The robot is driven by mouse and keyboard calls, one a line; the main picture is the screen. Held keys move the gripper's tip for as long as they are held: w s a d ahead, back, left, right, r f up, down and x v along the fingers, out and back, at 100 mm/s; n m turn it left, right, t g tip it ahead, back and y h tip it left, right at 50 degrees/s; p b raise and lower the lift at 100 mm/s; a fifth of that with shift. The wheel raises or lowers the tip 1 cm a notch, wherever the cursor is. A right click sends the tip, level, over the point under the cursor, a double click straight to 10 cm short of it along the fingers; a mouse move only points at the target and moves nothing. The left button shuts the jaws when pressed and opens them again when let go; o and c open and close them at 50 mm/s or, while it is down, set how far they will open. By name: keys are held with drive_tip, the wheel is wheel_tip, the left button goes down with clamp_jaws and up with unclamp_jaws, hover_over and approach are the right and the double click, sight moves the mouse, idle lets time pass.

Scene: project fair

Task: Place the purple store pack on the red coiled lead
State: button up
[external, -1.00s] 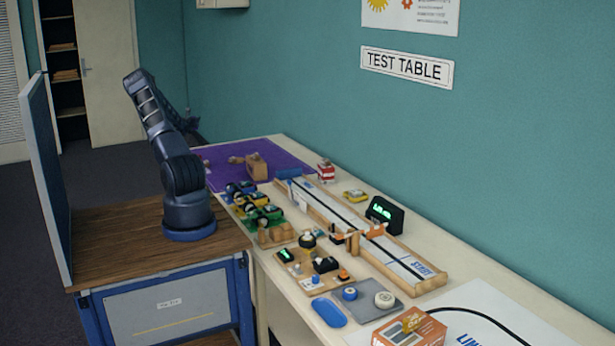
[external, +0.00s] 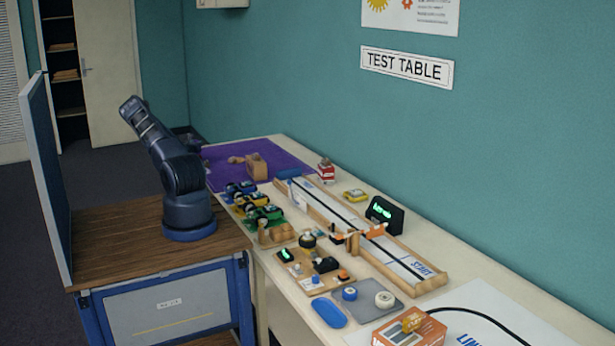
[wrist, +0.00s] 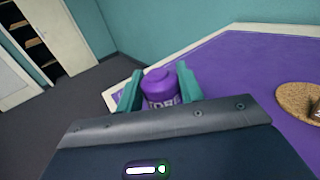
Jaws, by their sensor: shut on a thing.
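My gripper (wrist: 159,84) has two teal fingers and shows in the wrist view. It is shut on the purple store pack (wrist: 160,92), a rounded purple thing with pale lettering, one finger on each side. Its lower part is hidden behind the gripper body. It appears to be over or near the far end of the purple mat; the wrist view does not show whether it touches anything. In the external view the gripper and pack are hidden behind my arm. I cannot make out the red coiled lead in either view.
The purple mat (external: 284,156) covers the table's far end, with a wooden block (external: 257,167) on it. A round cork piece (wrist: 298,97) is at right in the wrist view. Toy cars, a wooden track (external: 345,222) and a boxed item (external: 425,333) crowd the nearer table.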

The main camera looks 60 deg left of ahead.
drive_tip(key=shift+f, duration=0.5)
drive_tip(key=shift+f, duration=0.2)
drive_tip(key=o, duration=1)
drive_tip(key=shift+r, duration=0.2)
drive_tip(key=v, duration=1.2)
